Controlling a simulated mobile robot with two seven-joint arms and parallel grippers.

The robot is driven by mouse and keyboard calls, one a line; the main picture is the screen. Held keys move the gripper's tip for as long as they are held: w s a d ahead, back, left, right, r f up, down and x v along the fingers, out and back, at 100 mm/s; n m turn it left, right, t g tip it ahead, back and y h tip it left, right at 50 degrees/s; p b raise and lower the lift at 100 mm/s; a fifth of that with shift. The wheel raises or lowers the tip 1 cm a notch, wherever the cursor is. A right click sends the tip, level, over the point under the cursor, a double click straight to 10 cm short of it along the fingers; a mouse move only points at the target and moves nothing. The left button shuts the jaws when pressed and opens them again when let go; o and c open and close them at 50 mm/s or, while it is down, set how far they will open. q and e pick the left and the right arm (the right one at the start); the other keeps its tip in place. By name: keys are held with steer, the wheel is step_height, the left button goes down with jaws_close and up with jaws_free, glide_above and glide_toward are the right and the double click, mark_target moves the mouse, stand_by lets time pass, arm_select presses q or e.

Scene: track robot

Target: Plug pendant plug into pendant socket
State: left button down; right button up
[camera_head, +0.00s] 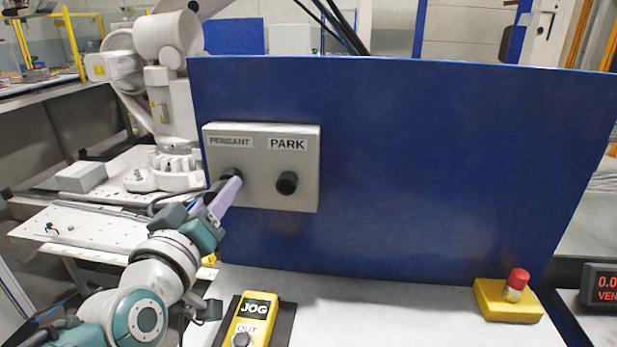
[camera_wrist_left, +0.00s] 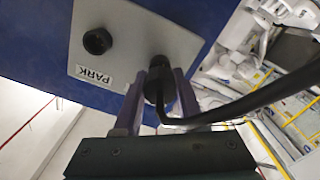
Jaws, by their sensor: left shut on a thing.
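A grey socket box (camera_head: 262,167) is fixed to the blue panel, with labels PENDANT on the left and PARK on the right. My left gripper (camera_head: 226,190) is at the PENDANT side, its pale purple fingers pointing at the box. In the left wrist view, the left gripper (camera_wrist_left: 157,88) is shut on the black pendant plug (camera_wrist_left: 156,88), whose black cable bends off to the right. The plug's front is at the box face, over the pendant socket, which it hides. I cannot tell how deep it sits. The black PARK socket (camera_head: 287,183) is free. My right gripper is not in view.
A yellow JOG box (camera_head: 252,320) lies on a dark mat on the white table. A yellow box with a red button (camera_head: 508,297) stands at the right, near a red-digit display (camera_head: 603,284). A white robot arm (camera_head: 165,95) stands behind the panel. The table's middle is clear.

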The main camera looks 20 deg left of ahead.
arm_select(q)
steer(key=shift+w+a, duration=0.1)
steer(key=shift+w, duration=0.3)
stand_by(0.7)
steer(key=shift+s, duration=0.4)
stand_by(0.6)
steer(key=shift+w, duration=0.45)
steer(key=shift+s, duration=0.35)
stand_by(0.4)
